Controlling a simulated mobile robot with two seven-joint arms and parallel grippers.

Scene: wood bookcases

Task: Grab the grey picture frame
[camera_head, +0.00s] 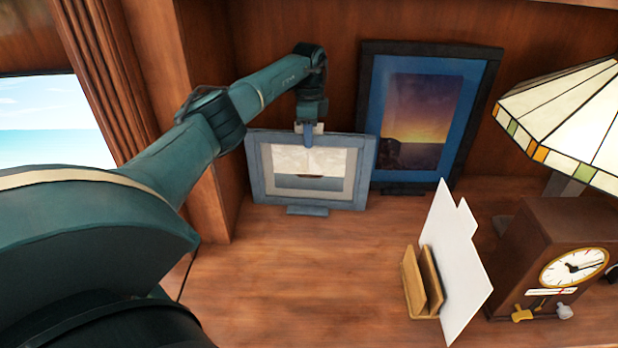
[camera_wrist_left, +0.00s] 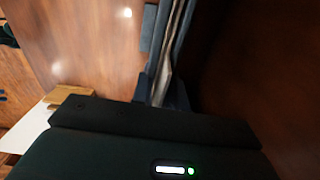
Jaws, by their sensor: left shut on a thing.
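The grey picture frame (camera_head: 262,178) stands upright on the wooden shelf, close to the back panel, with a pale picture of a boat inside. My left gripper (camera_head: 308,136) reaches down from above and is shut on the top edge of the frame. In the left wrist view the frame (camera_wrist_left: 178,40) shows edge-on, running up from between the fingers (camera_wrist_left: 162,92). The far finger is hidden behind the frame in the head view. My right gripper is not in view.
A larger black picture frame (camera_head: 374,100) with a sunset picture stands just right of the grey one. A wooden holder with white cards (camera_head: 455,265), a brown clock (camera_head: 540,245) and a stained-glass lamp (camera_head: 570,110) stand further right. The front left shelf (camera_head: 290,285) is clear.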

